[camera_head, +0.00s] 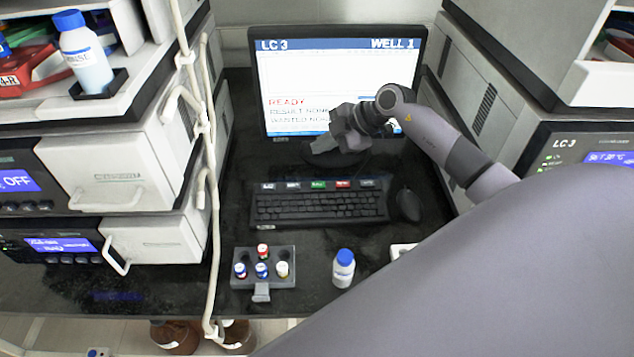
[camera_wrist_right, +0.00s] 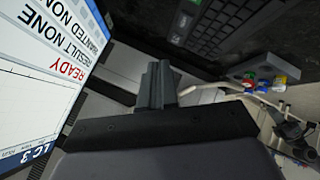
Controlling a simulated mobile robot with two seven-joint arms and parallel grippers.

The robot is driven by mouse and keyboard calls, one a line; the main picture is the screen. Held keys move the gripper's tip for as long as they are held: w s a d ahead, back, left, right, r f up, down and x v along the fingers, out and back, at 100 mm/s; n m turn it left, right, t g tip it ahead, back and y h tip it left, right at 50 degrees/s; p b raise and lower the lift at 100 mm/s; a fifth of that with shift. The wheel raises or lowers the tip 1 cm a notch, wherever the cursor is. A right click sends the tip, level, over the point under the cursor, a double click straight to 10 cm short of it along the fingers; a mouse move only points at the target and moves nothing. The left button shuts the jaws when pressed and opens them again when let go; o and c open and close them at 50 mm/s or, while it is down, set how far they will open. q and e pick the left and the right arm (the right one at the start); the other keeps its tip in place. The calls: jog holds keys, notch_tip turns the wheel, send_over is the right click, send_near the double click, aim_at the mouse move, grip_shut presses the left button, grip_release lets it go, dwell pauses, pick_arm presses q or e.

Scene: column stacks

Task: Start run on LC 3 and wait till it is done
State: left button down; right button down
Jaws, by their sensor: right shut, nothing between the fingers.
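The monitor (camera_head: 320,75) at the back of the bench reads "LC 3", "WELL 1", red "READY" and "RESULT NONE"; the end of the "WANTED" line is partly hidden. Its screen also shows in the right wrist view (camera_wrist_right: 50,75). The black keyboard (camera_head: 318,207) lies in front of it, with a row of coloured labelled keys, one green (camera_head: 318,185) and one red (camera_head: 343,184), along its back edge. My right gripper (camera_head: 322,145) is shut and empty, in front of the screen's lower part and above and behind the keyboard. Its shut fingers show in the right wrist view (camera_wrist_right: 158,82).
A black mouse (camera_head: 407,204) lies right of the keyboard. A grey rack (camera_head: 285,280) with several capped vials and a blue-capped bottle (camera_head: 343,268) stand in front. The LC 3 unit (camera_head: 570,150) is at right, partly behind my arm. White tubing (camera_head: 210,200) hangs at left.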

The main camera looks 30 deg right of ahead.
jog(key=b, duration=0.7)
send_over(322, 185)
notch_tip(322, 185, down, 8)
jog(key=shift+a+r, duration=0.1)
jog(key=shift+r, duration=0.1)
jog(key=shift+f, duration=0.6)
jog(key=shift+f, duration=0.1)
dwell(1.2)
jog(key=shift+s+f, duration=0.1)
jog(key=shift+f, duration=0.25)
